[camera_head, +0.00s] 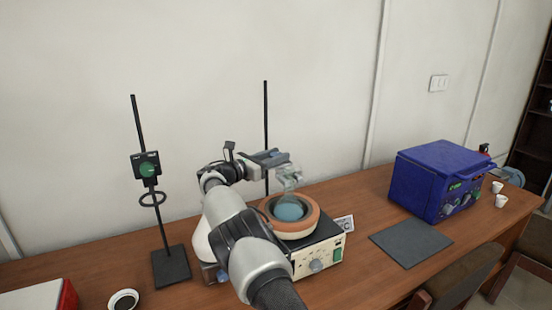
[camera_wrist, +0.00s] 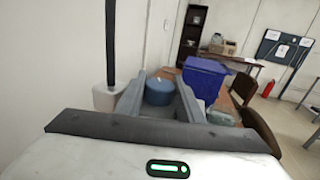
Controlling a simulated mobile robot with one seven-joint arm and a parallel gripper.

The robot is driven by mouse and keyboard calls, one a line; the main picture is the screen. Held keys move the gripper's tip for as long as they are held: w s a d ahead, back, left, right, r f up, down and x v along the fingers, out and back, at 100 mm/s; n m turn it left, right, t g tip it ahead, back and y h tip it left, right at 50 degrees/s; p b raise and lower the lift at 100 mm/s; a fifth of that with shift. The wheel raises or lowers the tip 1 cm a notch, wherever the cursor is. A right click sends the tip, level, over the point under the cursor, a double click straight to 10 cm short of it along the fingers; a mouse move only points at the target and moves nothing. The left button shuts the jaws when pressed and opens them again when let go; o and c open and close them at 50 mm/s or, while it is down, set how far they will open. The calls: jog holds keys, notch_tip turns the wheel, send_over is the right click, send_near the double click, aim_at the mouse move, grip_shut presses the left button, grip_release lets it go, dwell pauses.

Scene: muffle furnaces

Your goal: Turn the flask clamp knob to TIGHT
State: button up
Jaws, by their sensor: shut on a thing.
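In the wrist view, a round blue-grey knob (camera_wrist: 158,91) sits between the two grey fingers of my gripper (camera_wrist: 161,95). The fingers are shut on it. A dark upright rod (camera_wrist: 110,42) and a pale block (camera_wrist: 106,98) stand just left of the fingers. In the head view, my gripper (camera_head: 272,158) is at the middle stand's rod (camera_head: 266,115), above the glass flask (camera_head: 290,181). The flask's blue-filled bowl sits in an orange-rimmed heating mantle (camera_head: 308,222). My gripper hides the knob in the head view, and no TIGHT marking is readable.
A second stand (camera_head: 137,130) with a green knob (camera_head: 147,169) and a ring is at left. A blue furnace (camera_head: 440,178) and a dark mat (camera_head: 411,242) are at right. A small cup (camera_head: 123,300) stands at front left. A wall is close behind the wooden table (camera_head: 360,270).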

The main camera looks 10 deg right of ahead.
jog(key=shift+r, duration=0.25)
jog(key=o, duration=1.1)
jog(key=shift+f, duration=0.15)
jog(key=v, duration=1.7)
jog(key=shift+s+a, duration=0.1)
jog(key=shift+a, duration=0.1)
jog(key=shift+d, duration=0.15)
